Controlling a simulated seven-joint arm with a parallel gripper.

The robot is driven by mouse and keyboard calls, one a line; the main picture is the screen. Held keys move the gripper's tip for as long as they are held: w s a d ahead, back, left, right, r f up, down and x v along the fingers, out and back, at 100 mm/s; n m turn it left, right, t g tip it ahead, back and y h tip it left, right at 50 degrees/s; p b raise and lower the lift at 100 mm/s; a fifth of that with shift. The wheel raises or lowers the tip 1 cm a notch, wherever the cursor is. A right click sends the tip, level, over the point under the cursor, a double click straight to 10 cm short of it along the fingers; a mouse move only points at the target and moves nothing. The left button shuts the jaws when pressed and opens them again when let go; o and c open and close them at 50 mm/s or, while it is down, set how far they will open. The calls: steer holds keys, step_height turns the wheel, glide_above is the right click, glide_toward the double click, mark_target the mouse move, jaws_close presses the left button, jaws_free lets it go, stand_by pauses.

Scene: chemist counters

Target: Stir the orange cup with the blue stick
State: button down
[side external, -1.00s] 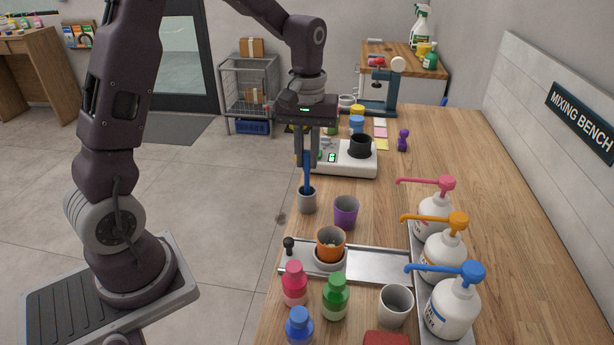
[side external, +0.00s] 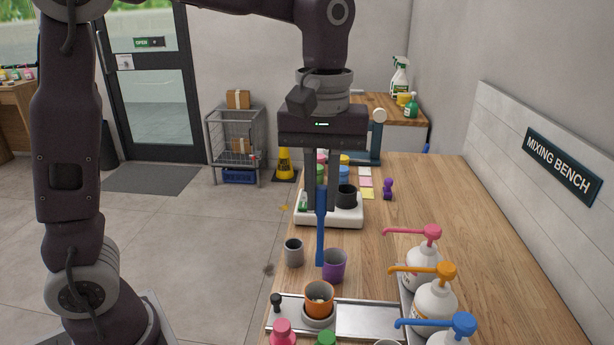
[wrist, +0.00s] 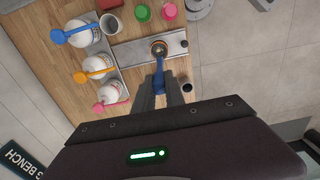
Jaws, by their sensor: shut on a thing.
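The orange cup (side external: 319,297) stands upright on a grey round base on the metal tray (side external: 365,318), with some pale contents inside. My gripper (side external: 321,190) is shut on the blue stick (side external: 320,232), which hangs upright from the fingers. The stick's lower end is in the air, in front of or beside the purple cup (side external: 334,267), behind and above the orange cup. In the wrist view the stick (wrist: 159,70) points toward the orange cup (wrist: 159,50). The grey cup (side external: 293,252) stands left of the purple cup.
Pump bottles with pink (side external: 424,260), orange (side external: 436,295) and blue (side external: 452,327) tops line the right side. A scale (side external: 330,217) holding a black cup stands behind. Small bottles (wrist: 169,11) sit in front of the tray. The right part of the bench is clear.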

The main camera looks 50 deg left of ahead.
mark_target(320, 253)
steer(key=shift+s+d, duration=0.2)
steer(key=shift+d, duration=0.15)
steer(key=shift+f, duration=5.55)
steer(key=shift+a, duration=0.1)
